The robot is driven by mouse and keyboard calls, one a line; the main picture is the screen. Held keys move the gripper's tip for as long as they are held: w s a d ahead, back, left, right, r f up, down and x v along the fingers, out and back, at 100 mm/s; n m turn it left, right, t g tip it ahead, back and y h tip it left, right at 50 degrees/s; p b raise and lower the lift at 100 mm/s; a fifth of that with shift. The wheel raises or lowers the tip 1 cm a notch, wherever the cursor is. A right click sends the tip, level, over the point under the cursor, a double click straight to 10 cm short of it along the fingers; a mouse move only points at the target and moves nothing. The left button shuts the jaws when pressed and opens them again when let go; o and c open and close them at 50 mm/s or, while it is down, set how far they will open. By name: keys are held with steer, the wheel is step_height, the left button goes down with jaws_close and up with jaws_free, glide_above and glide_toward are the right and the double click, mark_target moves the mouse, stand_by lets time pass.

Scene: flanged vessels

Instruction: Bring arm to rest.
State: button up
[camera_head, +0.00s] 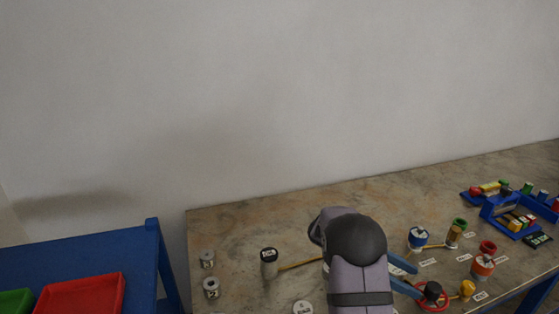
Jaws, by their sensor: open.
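My arm, grey-purple with a dark rounded joint, rises from the bottom edge right of the middle. My gripper (411,278) shows partly behind it as two blue-grey fingers, spread apart and pointing right. I see nothing held between them. The fingers are close to a dark round piece (433,290) with a red ring around its base; I cannot tell whether they touch it. A blue-and-white vessel (418,240) stands just behind the fingers. The gripper's base is hidden by my arm.
The brown stone-like table (235,235) is clear along its back. A blue rack (490,212) is at far right. A blue stand (140,255) with a red tray (85,296) is left.

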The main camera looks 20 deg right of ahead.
steer(key=s+a+r+m+t+y+p, duration=0.1)
steer(key=s+a+m+t+y+p, duration=0.1)
steer(key=a, duration=0.9)
steer(key=s+a+r+m+t+y+p, duration=0.1)
steer(key=s+a+m+y+p, duration=0.3)
steer(key=a, duration=0.7)
steer(key=s+a+r+m+t+y+p, duration=0.1)
steer(key=s+a+m+t+y+p, duration=0.2)
steer(key=a, duration=0.8)
steer(key=shift+s+a+r+m+t+y, duration=0.15)
steer(key=shift+s+r+m+t+y, duration=0.3)
steer(key=shift+m+y, duration=0.55)
